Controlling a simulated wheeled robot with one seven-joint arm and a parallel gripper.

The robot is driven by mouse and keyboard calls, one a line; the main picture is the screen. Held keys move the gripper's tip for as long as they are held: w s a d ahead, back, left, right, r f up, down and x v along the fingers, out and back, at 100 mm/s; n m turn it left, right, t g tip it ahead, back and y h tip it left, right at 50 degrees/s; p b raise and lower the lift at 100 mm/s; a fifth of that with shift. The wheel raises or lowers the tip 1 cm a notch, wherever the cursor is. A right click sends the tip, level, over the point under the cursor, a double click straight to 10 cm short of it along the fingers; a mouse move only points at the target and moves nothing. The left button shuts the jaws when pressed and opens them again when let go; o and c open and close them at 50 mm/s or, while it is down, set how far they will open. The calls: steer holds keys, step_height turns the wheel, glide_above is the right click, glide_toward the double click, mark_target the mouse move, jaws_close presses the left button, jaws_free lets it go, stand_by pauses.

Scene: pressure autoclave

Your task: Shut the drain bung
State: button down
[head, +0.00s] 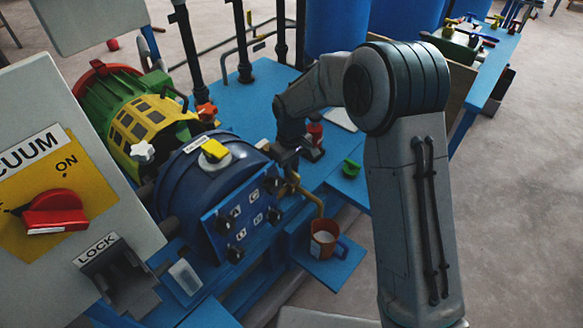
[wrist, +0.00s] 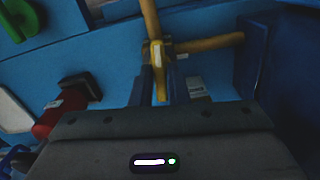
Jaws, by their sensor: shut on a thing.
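The drain bung (wrist: 161,84) shows in the wrist view as a narrow yellow piece on a yellow pipe fitting (wrist: 210,43). My gripper (wrist: 161,88) is shut on it, one dark finger on each side. The fitting has one arm running up and one running right. In the head view the yellow drain pipe (head: 318,204) curves down beside the blue vessel (head: 205,185). The bung and my fingertips are mostly hidden there by the vessel's front and my wrist. How far the bung is turned or seated cannot be told.
A green clip-like part (head: 350,168) lies on the blue bench to the right. A grey panel with a red switch (head: 55,213) stands at the left. Open floor lies to the right.

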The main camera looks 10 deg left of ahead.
steer(key=m, duration=0.7)
stand_by(0.5)
steer(key=c, duration=1.4)
jaws_free()
steer(key=shift+r, duration=0.15)
step_height(320, 180, up, 14)
steer(key=p, duration=0.1)
steer(key=shift+f, duration=0.2)
